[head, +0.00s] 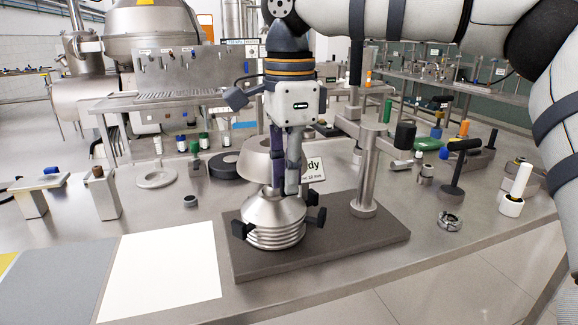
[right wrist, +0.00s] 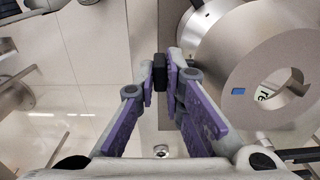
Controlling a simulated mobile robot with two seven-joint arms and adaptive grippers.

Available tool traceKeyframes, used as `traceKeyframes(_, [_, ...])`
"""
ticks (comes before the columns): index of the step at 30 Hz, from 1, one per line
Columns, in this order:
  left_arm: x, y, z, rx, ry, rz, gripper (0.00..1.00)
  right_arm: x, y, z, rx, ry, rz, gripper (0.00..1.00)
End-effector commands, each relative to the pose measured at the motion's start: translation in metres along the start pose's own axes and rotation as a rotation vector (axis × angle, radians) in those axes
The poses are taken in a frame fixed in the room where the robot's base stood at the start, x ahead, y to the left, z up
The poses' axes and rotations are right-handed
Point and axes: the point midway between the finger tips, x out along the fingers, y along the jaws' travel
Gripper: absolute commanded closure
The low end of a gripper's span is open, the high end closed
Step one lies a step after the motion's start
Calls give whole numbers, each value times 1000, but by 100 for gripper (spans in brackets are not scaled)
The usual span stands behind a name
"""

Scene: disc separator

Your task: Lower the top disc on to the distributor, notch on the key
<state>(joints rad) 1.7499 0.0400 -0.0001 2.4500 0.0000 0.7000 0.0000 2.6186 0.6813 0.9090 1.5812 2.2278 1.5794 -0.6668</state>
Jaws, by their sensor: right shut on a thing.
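The top disc (head: 258,157) is a matte beige-grey cone ring, raised behind my right gripper's fingers. The right wrist view shows it large at the right, with a round hole and a small blue mark (right wrist: 238,91). My right gripper (head: 285,188) points down; in the right wrist view its purple fingers (right wrist: 163,75) are shut on a black grip piece (right wrist: 160,72) beside the disc. How that piece joins the disc is hidden. The silver distributor (head: 275,212), a ribbed cone with black lugs, stands just below in the head view. My left gripper is out of view.
The distributor stands on a dark base plate (head: 375,240). A metal post with a side arm (head: 365,175) rises close to the right of my gripper. A sign (head: 314,170) and black ring (head: 225,164) are behind. A white sheet (head: 165,270) lies clear at left.

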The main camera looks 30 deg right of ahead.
Motion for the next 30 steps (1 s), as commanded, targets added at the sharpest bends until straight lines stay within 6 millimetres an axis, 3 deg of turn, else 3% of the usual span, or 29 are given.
traceKeyframes(8, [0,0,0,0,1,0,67,1,0,0,0,-1,-2,100])
traceKeyframes(30, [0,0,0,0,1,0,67,29,1,0,0,0,-1,100])
